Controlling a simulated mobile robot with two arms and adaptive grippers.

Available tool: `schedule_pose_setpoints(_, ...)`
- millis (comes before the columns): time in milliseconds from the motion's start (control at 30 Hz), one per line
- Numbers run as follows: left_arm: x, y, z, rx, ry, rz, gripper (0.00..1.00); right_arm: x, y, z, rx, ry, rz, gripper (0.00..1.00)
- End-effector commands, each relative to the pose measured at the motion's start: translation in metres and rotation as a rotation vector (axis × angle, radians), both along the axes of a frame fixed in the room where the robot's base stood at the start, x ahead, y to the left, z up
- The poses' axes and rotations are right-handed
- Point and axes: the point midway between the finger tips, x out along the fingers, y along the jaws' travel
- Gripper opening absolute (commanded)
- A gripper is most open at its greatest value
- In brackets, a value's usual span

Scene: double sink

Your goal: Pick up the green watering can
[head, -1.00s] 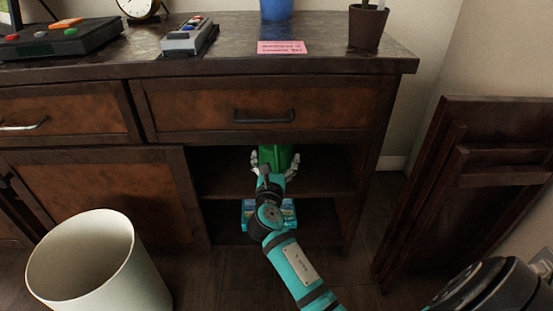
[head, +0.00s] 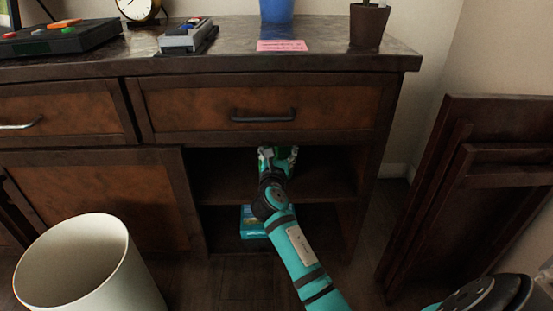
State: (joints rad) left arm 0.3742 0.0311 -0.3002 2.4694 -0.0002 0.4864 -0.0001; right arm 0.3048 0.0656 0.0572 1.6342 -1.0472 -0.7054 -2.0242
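The green watering can (head: 282,157) is on the upper level of the open compartment, under the drawer. Only small green patches of it show; my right gripper and wrist hide most of it. My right gripper (head: 279,154) is at the can, with pale finger parts on the left and right of the green. The fingers look close to the can, but it is too small and covered to tell whether they are shut on it. My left gripper is not in view.
The shelf (head: 325,188) is bare to the right of the can. A blue box (head: 250,222) sits below it. The drawer (head: 260,103) and its handle are just above. A white bin (head: 85,262) stands at left and dark wooden panels (head: 475,195) at right.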

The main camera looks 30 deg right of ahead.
Motion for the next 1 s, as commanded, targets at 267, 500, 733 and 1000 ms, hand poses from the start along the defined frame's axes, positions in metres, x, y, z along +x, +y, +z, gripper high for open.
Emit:
schedule_pose_setpoints(267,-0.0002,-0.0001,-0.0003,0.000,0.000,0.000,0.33,0.0000,0.0005,-0.0002,0.001,-0.001,0.001,0.31)
schedule_pose_setpoints(500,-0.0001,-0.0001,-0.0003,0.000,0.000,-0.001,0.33,0.0000,0.0005,-0.0010,0.003,0.000,0.000,0.00)
schedule_pose_setpoints(733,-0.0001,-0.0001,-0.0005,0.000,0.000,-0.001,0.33,-0.0002,0.0005,-0.0034,0.005,0.004,0.000,0.00)
schedule_pose_setpoints(1000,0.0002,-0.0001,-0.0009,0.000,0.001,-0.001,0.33,-0.0009,0.0000,-0.0077,0.010,0.011,-0.002,0.00)
